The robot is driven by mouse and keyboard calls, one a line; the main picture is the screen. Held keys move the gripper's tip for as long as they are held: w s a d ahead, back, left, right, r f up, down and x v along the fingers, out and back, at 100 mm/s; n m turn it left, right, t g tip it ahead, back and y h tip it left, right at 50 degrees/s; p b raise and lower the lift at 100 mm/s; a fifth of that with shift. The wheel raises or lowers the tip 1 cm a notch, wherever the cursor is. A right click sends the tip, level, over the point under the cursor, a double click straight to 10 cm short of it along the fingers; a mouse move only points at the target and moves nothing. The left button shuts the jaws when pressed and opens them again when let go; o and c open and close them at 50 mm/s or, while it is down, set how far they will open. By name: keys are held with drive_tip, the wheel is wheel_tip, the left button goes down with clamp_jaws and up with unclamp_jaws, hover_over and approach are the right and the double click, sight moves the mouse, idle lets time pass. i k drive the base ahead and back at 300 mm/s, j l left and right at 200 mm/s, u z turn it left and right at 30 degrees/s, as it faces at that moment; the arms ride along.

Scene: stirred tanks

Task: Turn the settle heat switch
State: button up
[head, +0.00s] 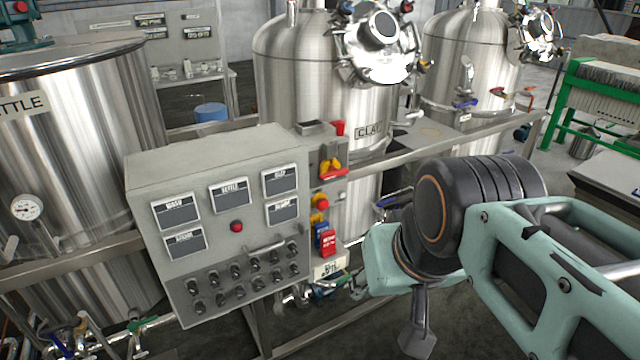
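A grey control box (215,160) stands left of centre, with two rows of small dark rotary switches (236,271) low on its front. The lettering by the switches is too small to read, so I cannot tell which is the settle heat switch or how it is turned. A display (231,196) at the upper middle of the box seems to read SETTLE. My arm comes in from the right. A grey end piece that seems to be part of my gripper (418,335) hangs low, right of the box and apart from it. Its fingers cannot be made out.
The steel settle tank (75,160) stands at left with a dial gauge (25,208). A CLAY tank (300,75) and another tank (470,60) stand behind a metal rail (480,135). Red and yellow controls (330,168) sit right of the box. A green-framed rack (600,95) is far right.

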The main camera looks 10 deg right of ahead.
sight(220, 299)
drive_tip(key=i+l+u, duration=0.25)
drive_tip(key=l, duration=0.25)
drive_tip(key=k, duration=1.15)
